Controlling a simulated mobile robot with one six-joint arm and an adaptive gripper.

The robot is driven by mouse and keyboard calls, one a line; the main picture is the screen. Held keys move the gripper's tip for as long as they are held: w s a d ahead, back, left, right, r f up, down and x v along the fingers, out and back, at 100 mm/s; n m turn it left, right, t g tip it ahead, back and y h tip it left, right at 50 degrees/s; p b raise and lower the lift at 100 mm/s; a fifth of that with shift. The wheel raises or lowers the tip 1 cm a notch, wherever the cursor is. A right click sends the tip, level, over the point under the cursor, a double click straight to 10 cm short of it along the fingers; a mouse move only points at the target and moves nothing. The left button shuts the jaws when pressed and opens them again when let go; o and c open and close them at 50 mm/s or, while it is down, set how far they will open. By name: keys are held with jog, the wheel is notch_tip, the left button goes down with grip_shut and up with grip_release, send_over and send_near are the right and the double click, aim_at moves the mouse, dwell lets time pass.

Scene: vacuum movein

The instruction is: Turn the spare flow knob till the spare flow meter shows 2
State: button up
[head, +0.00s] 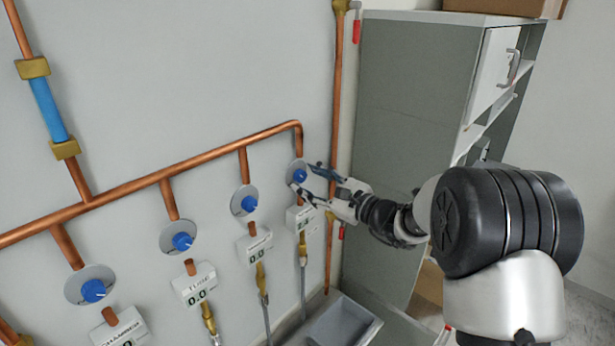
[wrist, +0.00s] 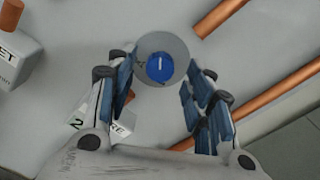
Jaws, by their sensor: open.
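The spare flow knob is the rightmost blue knob (head: 300,176), on a round grey plate below the end of the copper pipe. In the wrist view the knob (wrist: 160,69) faces me, with a white mark pointing roughly up. My gripper (head: 303,178) is open around or just in front of the knob; in the wrist view its fingers (wrist: 158,82) stand apart on either side, and contact cannot be told. The spare flow meter (head: 301,218) hangs below; its reading is too small there. In the wrist view the meter (wrist: 102,122) is mostly hidden by the left finger, showing "RE" and a digit like 2.
Other blue knobs (head: 244,204) with meters reading 0.0 (head: 255,247) line the wall to the left. A vertical copper pipe (head: 336,100) runs close to the right of the spare knob. A grey cabinet (head: 400,110) stands right, and a grey trough (head: 340,330) lies below.

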jog(key=shift+w+a, duration=0.4)
jog(key=shift+a, duration=0.15)
jog(key=shift+c, duration=0.5)
jog(key=c, duration=1)
jog(key=shift+m, duration=0.3)
jog(key=shift+m, duration=2.6)
